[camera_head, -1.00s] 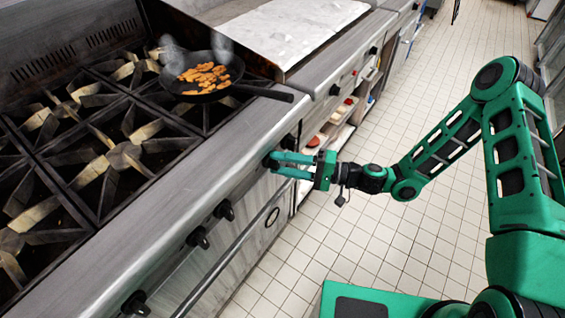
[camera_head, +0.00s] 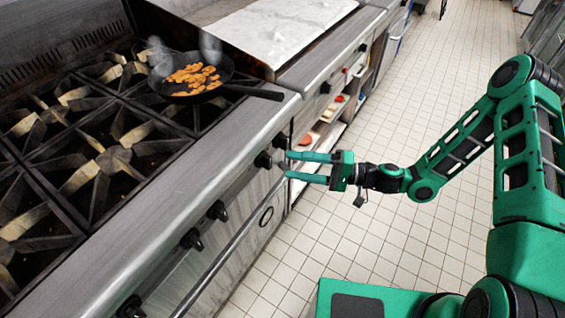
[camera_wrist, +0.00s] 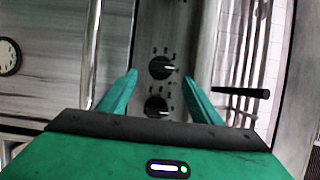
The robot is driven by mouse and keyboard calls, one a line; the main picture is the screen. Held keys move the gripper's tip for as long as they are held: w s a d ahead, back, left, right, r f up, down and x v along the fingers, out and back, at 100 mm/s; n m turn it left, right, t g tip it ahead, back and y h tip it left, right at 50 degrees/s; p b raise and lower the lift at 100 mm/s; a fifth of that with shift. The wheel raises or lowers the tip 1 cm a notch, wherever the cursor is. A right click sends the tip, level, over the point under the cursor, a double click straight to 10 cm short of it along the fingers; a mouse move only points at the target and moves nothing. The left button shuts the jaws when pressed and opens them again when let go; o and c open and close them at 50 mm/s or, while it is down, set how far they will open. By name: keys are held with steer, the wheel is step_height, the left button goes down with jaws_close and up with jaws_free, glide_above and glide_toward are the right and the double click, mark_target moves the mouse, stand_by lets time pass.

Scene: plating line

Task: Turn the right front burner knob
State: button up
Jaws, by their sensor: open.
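Two black knobs sit close together near the right end of the stove's front panel: a nearer one (camera_head: 263,160) and a farther one (camera_head: 280,141). I cannot tell by label which is the right front burner knob. My gripper (camera_head: 288,165) is open and empty, its fingertips just off the panel beside these knobs, apart from them. In the wrist view both knobs, the upper (camera_wrist: 160,68) and the lower (camera_wrist: 156,107), show between the green fingers (camera_wrist: 158,79). The upper knob's white pointer faces right.
More knobs (camera_head: 217,210) line the panel to the left. An oven handle bar (camera_head: 228,250) runs below them. A black pan (camera_head: 225,90) with browned food stands on the back right burner, with faint smoke above. The tiled floor (camera_head: 330,235) beside the stove is clear.

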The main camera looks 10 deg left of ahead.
steer(key=shift+d, duration=2.15)
steer(key=s+d+r+n+g+h, duration=0.1)
steer(key=s+d+r+h, duration=0.15)
steer(key=d+h, duration=0.75)
steer(key=s+d+r+n+g+h, duration=0.1)
steer(key=s+d+r+h, duration=0.15)
steer(key=d, duration=1.35)
steer(key=s+d+r+m+t+h, duration=0.2)
steer(key=s+d+r+m+h, duration=0.3)
steer(key=s+d+r, duration=0.9)
steer(key=shift+s+d+r+m, duration=0.25)
steer(key=shift+s+d+m, duration=0.55)
steer(key=shift+s+m, duration=0.85)
